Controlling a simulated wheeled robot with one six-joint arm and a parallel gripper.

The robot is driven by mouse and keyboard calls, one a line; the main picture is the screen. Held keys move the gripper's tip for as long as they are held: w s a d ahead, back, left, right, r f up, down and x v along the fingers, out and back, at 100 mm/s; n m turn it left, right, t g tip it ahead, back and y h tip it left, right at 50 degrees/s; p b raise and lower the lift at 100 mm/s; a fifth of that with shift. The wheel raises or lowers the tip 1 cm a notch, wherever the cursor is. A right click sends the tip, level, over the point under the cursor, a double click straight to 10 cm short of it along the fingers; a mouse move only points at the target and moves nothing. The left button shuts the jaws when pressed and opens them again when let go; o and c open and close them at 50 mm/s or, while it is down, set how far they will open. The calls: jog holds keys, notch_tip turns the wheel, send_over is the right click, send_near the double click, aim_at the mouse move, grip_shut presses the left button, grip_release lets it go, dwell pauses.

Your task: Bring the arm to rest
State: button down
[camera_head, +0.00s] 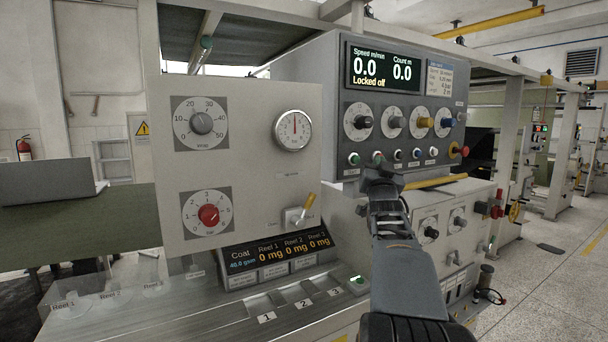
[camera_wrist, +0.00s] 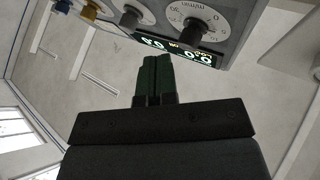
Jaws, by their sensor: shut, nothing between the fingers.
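My arm reaches up from the lower right in the head view. My gripper (camera_head: 380,172) is just in front of the lower edge of the grey control box (camera_head: 330,75), near its row of small buttons. In the wrist view my gripper (camera_wrist: 153,62) shows its two dark green fingers closed together with nothing between them. Beyond the fingertips are the box's display (camera_wrist: 180,52) and knobs. I cannot tell whether the fingertips touch the box.
The box's display (camera_head: 383,70) reads 0.0, 0.0 and "Locked off". A beige panel (camera_head: 250,130) with dials and a yellow-tipped lever (camera_head: 307,205) stands left. A sloped readout (camera_head: 275,248) sits below. Open floor (camera_head: 545,280) lies at the right.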

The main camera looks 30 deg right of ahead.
notch_tip(320, 180, down, 12)
jog(key=d+g+y, duration=0.1)
jog(key=g+y, duration=0.2)
jog(key=g, duration=0.2)
jog(key=a+f+n+g+y, duration=0.25)
jog(key=a+f+y, duration=0.35)
jog(key=f, duration=0.5)
jog(key=s+a+f+n+g+y, duration=0.2)
jog(key=s+a+f+n, duration=0.1)
jog(key=a, duration=0.8)
jog(key=s+a+f+n+g+y, duration=0.2)
jog(key=s+a+f, duration=0.4)
jog(key=a, duration=0.5)
jog(key=s+a+f+n+g+y, duration=0.2)
jog(key=s+a+f, duration=0.3)
jog(key=a, duration=0.7)
jog(key=shift+s+n+y, duration=0.4)
jog(key=shift+n, duration=0.45)
jog(key=shift+g, duration=0.25)
